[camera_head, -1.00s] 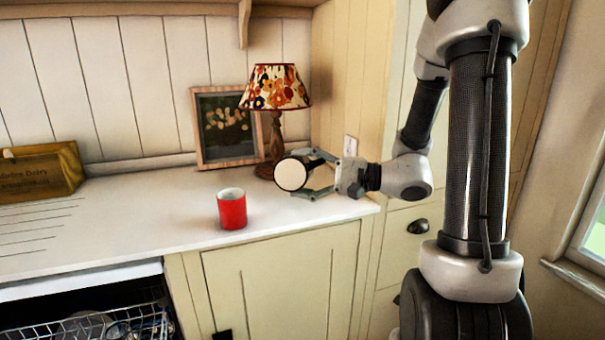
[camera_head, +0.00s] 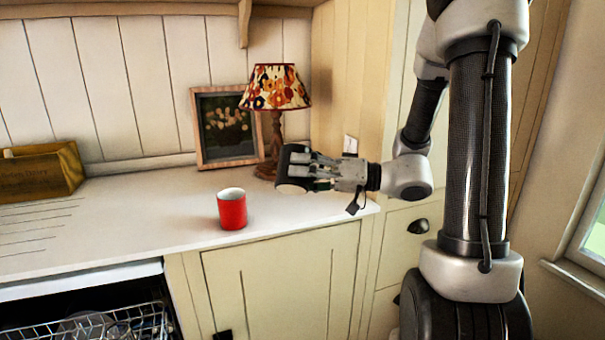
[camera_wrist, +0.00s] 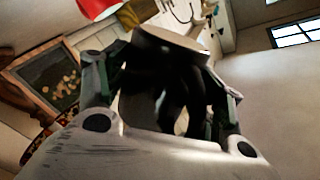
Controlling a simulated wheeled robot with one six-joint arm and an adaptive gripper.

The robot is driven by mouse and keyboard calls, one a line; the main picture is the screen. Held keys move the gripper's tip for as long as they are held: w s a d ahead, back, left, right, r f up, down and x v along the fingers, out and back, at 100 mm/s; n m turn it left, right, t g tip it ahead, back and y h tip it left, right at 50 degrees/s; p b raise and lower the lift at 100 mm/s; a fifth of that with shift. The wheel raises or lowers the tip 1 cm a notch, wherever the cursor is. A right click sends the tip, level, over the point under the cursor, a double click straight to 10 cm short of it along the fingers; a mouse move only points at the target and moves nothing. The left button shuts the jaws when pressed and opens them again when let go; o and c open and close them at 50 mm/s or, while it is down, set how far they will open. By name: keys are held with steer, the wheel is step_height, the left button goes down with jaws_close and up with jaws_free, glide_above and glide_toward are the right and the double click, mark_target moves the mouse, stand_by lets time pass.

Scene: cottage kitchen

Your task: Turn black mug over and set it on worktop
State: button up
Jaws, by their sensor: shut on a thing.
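The black mug (camera_head: 291,158) is between the fingers of my gripper (camera_head: 303,168), above the right end of the white worktop (camera_head: 145,215). Its dark side faces up and toward the camera. A pale round end points downward in the head view, close above the worktop; I cannot tell whether it touches. In the wrist view the mug (camera_wrist: 150,85) is dark and shadowed between the two fingers, with its pale end at the top. I cannot tell whether that end is the base or the mouth.
A red mug (camera_head: 232,212) stands upright on the worktop, left of my gripper. A lamp (camera_head: 275,90) and a framed picture (camera_head: 226,128) stand close behind. A wooden box (camera_head: 40,175) is at the far left, and an open dishwasher rack (camera_head: 90,325) is below. The worktop's middle is clear.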

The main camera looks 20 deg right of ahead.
steer(key=shift+n, duration=0.4)
steer(key=n, duration=0.3)
steer(key=shift+n, duration=0.4)
steer(key=n, duration=0.3)
steer(key=shift+n, duration=0.8)
steer(key=shift+w, duration=0.1)
